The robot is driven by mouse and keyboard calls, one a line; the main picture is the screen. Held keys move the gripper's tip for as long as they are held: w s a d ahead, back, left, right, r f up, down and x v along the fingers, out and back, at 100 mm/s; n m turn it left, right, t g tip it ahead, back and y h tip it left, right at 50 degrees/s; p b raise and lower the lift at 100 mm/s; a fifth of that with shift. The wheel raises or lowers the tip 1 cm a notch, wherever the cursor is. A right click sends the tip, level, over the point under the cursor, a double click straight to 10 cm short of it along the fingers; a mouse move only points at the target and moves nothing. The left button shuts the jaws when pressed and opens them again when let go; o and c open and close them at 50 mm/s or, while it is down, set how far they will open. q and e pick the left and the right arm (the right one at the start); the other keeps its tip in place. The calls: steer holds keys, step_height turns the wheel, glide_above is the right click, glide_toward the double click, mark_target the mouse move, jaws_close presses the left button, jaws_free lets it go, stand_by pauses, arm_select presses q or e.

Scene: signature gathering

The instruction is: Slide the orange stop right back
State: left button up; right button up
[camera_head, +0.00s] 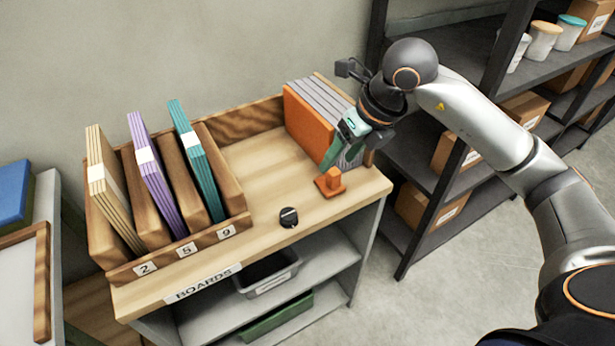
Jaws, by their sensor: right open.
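A small orange stop (330,182), a raised block on a flat foot, sits on the wooden top of the boards unit (262,175), near its right front corner. Behind it a larger orange panel (307,125) stands upright against several grey boards (322,95) at the back right. I cannot tell whether the two orange parts are joined. My right gripper (342,152) is open and points down just above and behind the small orange stop, in front of the grey boards. It partly hides them. Its contact with either is unclear. My left gripper is not in view.
A wooden rack (178,254) numbered 2, 5 and 9 holds striped cream, purple and teal boards at the left. A black knob (289,217) sits near the front edge. The middle top is clear. Dark metal shelving (425,150) stands at the right.

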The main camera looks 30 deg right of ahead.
mark_target(334, 171)
steer(key=shift+m+t+h, duration=0.3)
steer(key=shift+h, duration=0.6)
steer(key=w+f, duration=0.2)
steer(key=f, duration=0.1)
steer(key=w+d+f, duration=0.1)
steer(key=f, duration=0.2)
steer(key=w+d+f+b, duration=0.1)
steer(key=w+f, duration=0.1)
steer(key=f, duration=0.2)
steer(key=shift+w+d+f, duration=0.1)
steer(key=shift+w+d, duration=0.05)
steer(key=shift+w, duration=0.15)
jaws_close()
stand_by(0.4)
